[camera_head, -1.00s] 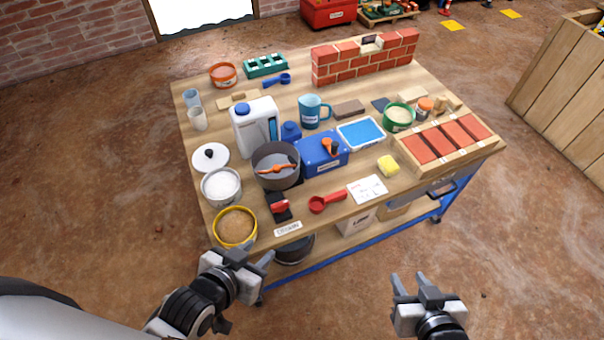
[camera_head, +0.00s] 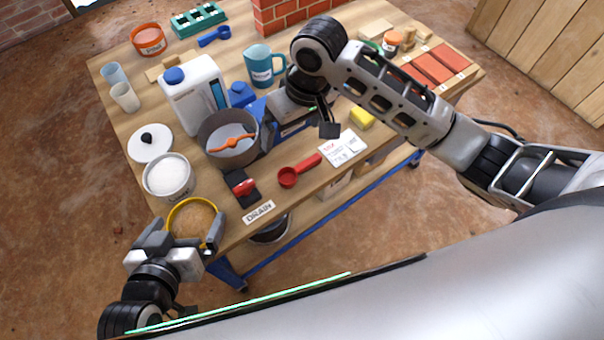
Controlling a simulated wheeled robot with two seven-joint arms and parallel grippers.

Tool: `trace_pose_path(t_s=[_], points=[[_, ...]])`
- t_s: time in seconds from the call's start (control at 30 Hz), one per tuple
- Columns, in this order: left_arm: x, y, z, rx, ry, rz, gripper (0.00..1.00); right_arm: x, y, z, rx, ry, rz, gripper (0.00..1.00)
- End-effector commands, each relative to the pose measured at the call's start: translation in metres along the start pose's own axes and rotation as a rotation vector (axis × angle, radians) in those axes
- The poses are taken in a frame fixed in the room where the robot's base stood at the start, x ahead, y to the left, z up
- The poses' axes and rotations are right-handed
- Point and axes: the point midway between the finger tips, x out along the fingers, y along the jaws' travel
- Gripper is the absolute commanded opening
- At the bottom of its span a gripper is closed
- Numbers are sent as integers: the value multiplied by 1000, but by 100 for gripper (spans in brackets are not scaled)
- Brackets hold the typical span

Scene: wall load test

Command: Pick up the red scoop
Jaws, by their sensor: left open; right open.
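The red scoop (camera_head: 289,178) lies on the front part of the wooden workbench (camera_head: 309,192). Its round bowl is at the left and its handle points up and to the right, towards a white note card. My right gripper (camera_head: 312,124) is open and empty above the bench, just behind and above the scoop's handle, apart from it. My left gripper (camera_head: 187,230) is open at the bench's front left corner, by the yellow-rimmed tub (camera_head: 193,217), well left of the scoop. I cannot tell whether it touches the tub.
A black-and-red tool (camera_head: 241,187) lies left of the scoop and the note card (camera_head: 343,147) lies right. A grey pot (camera_head: 224,150) with an orange item stands behind. A DRAIN label (camera_head: 259,212) is at the front edge. My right arm hides part of the bench.

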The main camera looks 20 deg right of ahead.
Motion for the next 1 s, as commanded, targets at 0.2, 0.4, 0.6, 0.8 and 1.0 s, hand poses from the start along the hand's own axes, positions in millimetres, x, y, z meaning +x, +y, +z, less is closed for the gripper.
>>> trace_pose_path(t_s=[0.2,0.4,0.6,0.8,1.0], points=[[4,1,5,-13,11,10,100,-26,27,0,8,-131,128,93],[6,1,8,-13,15,11,100,-2,33,7,12,-154,142,93],[10,0,14,-8,19,10,100,41,39,13,11,-151,140,93],[9,1,10,-2,37,12,100,69,42,16,9,-146,139,93],[10,0,13,0,36,13,100,82,43,18,8,-146,139,93]])
